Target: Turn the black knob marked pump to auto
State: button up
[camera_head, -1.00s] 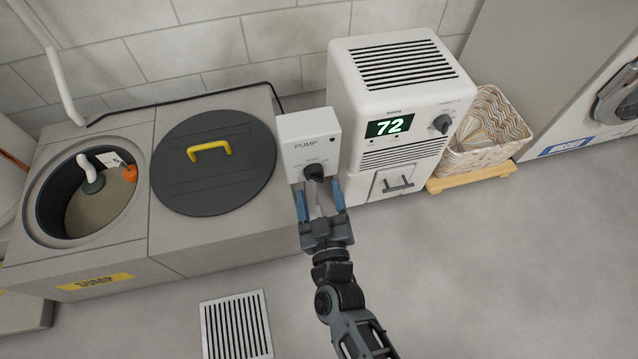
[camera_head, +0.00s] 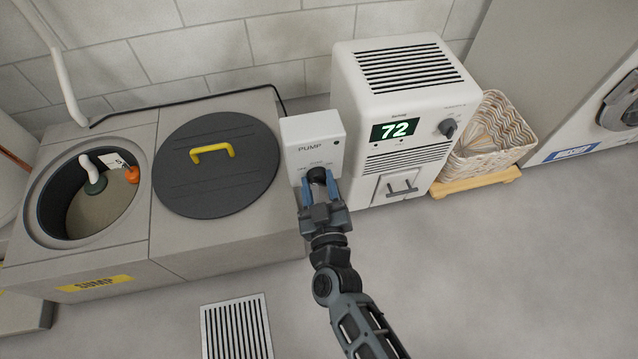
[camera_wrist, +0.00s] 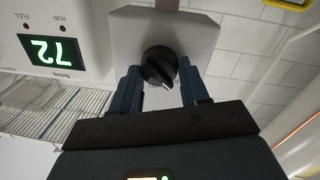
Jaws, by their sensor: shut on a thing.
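The white pump box (camera_head: 296,137) stands between the sump unit and the dehumidifier, with PUMP printed on its front. Its black knob (camera_head: 317,174) sits low on that face, partly covered by my gripper (camera_head: 319,191) in the head view. In the wrist view, which is upside down, the knob (camera_wrist: 158,66) sits between the two blue fingers of my gripper (camera_wrist: 159,78), which is shut on it. The small position labels are too small or hidden to read.
The white dehumidifier (camera_head: 395,105) showing 72 stands close to the right of the pump box. The sump unit (camera_head: 100,262) with a dark lid (camera_head: 215,175) is at the left. A wicker basket (camera_head: 490,140) stands farther right. The front floor is clear around a drain grate (camera_head: 236,328).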

jog(key=c, duration=0.4)
jog(key=shift+m, duration=0.4)
jog(key=m+p, duration=0.1)
jog(key=m, duration=0.2)
jog(key=shift+m, duration=0.3)
jog(key=m, duration=0.5)
jog(key=shift+d+g, duration=0.2)
jog(key=shift+g, duration=0.1)
jog(key=o, duration=1.1)
jog(key=shift+c, duration=0.2)
